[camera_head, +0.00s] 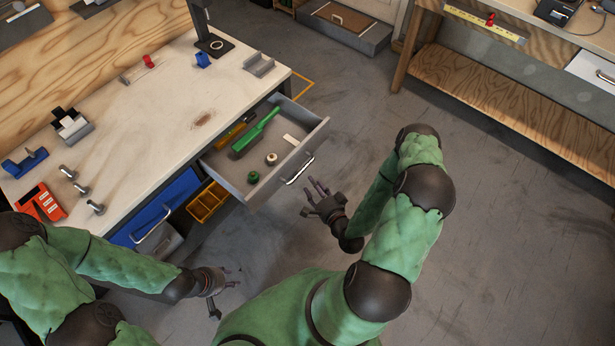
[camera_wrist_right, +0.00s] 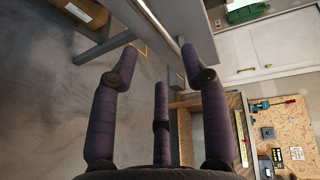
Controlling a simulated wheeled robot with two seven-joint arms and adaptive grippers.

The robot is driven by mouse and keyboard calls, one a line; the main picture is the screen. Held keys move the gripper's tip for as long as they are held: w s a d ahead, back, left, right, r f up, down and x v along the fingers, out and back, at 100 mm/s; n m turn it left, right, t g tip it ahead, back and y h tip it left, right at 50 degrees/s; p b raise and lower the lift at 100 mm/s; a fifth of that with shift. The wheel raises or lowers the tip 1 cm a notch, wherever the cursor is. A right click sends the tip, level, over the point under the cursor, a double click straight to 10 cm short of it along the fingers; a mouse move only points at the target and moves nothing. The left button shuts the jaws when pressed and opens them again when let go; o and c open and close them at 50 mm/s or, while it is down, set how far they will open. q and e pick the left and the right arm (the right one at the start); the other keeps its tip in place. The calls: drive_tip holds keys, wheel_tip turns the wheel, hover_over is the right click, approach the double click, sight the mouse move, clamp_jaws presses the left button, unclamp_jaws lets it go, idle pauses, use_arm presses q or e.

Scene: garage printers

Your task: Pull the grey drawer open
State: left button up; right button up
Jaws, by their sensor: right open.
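The grey drawer (camera_head: 258,197) stands pulled out from under the workbench in the head view. Its bar handle (camera_head: 300,170) is on the front panel. Inside lie a green brush (camera_head: 255,133), a yellow tool, two small rolls and a pale flat piece. My right gripper (camera_head: 316,189) is open and empty, just in front of the handle and apart from it. In the right wrist view its spread fingers (camera_wrist_right: 163,70) point toward the drawer front (camera_wrist_right: 197,32). My left gripper (camera_head: 226,293) is empty, fingers apart, low in front of the bench.
The workbench top (camera_head: 150,120) holds a red device (camera_head: 41,204), several metal cylinders and small blue and red parts. Open floor (camera_head: 490,230) lies to the right, before a wooden shelf (camera_head: 510,95).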

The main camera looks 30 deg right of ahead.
drive_tip(key=shift+s+a+r, duration=0.1)
drive_tip(key=shift+s+r, duration=0.1)
drive_tip(key=shift+s, duration=0.65)
drive_tip(key=shift+s+r, duration=0.15)
drive_tip(key=shift+s, duration=0.65)
drive_tip(key=w+a+f+n+g+y, duration=0.2)
drive_tip(key=a+f+n+g+y, duration=0.2)
drive_tip(key=a+f+n+g, duration=0.35)
drive_tip(key=s+a+r+n+g, duration=0.2)
drive_tip(key=s+a+n+g, duration=0.5)
drive_tip(key=s+a, duration=0.3)
drive_tip(key=shift+s+a+n+g+y, duration=0.15)
drive_tip(key=shift+a+n+g+y, duration=0.25)
drive_tip(key=shift+a, duration=0.2)
